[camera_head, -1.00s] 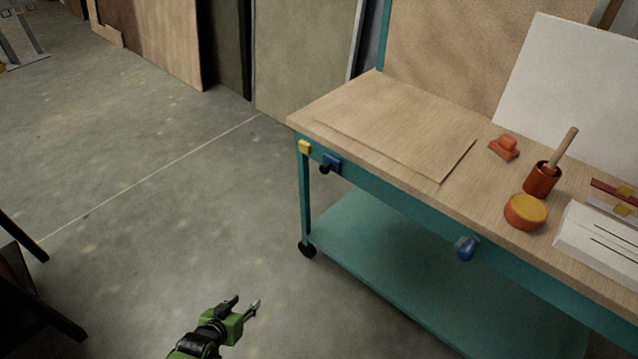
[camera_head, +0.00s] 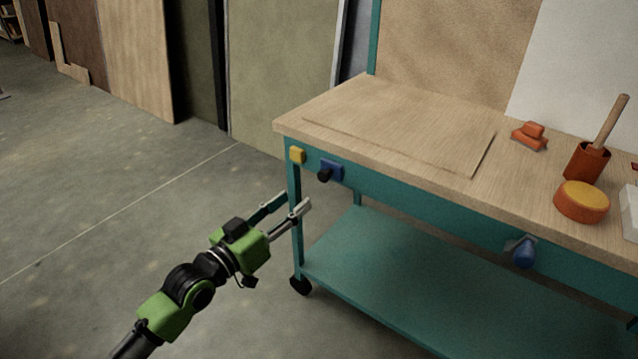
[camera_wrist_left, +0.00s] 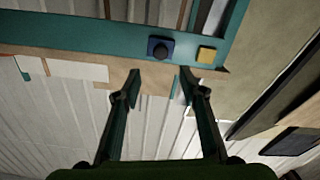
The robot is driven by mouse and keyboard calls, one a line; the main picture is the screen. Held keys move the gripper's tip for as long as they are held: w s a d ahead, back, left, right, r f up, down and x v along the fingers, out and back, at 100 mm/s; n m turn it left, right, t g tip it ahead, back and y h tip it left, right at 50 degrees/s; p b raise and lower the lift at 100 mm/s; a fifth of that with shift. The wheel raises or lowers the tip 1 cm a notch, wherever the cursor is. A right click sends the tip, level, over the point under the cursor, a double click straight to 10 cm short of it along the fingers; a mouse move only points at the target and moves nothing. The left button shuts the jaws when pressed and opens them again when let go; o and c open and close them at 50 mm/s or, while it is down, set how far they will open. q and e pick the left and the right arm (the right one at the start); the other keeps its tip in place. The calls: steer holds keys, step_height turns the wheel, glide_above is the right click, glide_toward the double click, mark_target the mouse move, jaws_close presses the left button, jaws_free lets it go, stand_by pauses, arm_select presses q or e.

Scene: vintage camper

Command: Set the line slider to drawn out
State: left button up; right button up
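No part is labelled as the line slider. On the teal front rail of the workbench (camera_head: 420,200), near its left corner, are a blue block with a black knob (camera_head: 325,174) and a yellow block (camera_head: 297,155). Farther right on the rail is a blue rounded handle (camera_head: 523,254) on a grey bracket. The black knob (camera_wrist_left: 159,51) and yellow block (camera_wrist_left: 206,54) also show in the left wrist view, beyond the fingertips. My left gripper (camera_head: 295,201) is open and empty, apart from the rail, in front of the bench's left leg. My right gripper is not in view.
On the wooden top lie a thin board (camera_head: 400,130), an orange object (camera_head: 530,136), an orange cup (camera_head: 587,162) with a wooden handle, and a round orange-yellow piece (camera_head: 582,200). A teal lower shelf (camera_head: 430,275) is below. The floor to the left is clear.

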mark_target(322, 178)
arm_select(q)
steer(key=b+x, duration=0.1)
steer(key=x, duration=0.8)
steer(key=shift+f+b, duration=0.1)
steer(key=shift+b, duration=0.2)
steer(key=shift+x, duration=0.75)
steer(key=shift+w+d, duration=0.15)
steer(key=shift+w, duration=0.15)
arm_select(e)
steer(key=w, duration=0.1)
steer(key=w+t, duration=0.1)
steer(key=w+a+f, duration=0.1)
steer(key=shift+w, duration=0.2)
arm_select(q)
steer(key=shift+c, duration=0.3)
jaws_close()
